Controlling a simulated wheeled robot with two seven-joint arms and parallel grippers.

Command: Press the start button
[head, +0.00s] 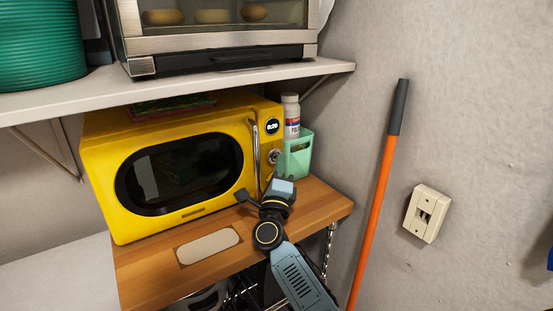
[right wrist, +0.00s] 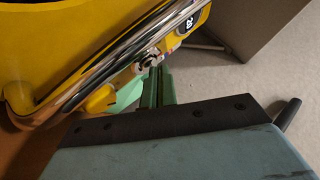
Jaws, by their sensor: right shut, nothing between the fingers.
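A yellow microwave (head: 180,165) stands on a wooden board, with a dark oval window and a chrome handle (head: 254,160). Its right front edge carries a small round lit display (head: 272,126) and a round metallic control (head: 274,156) below it. No label marks this control as the start button. My right gripper (head: 281,187) is just below the control, in front of the microwave's right side. In the right wrist view its fingers (right wrist: 158,82) are shut and empty, their tips close to the control (right wrist: 148,60); contact cannot be told. My left gripper is not in view.
A green container (head: 298,155) and a white bottle (head: 291,115) stand right of the microwave. A shelf (head: 215,84) with a toaster oven (head: 220,40) hangs above. An orange-handled pole (head: 378,200) leans on the wall, near a wall switch (head: 427,213).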

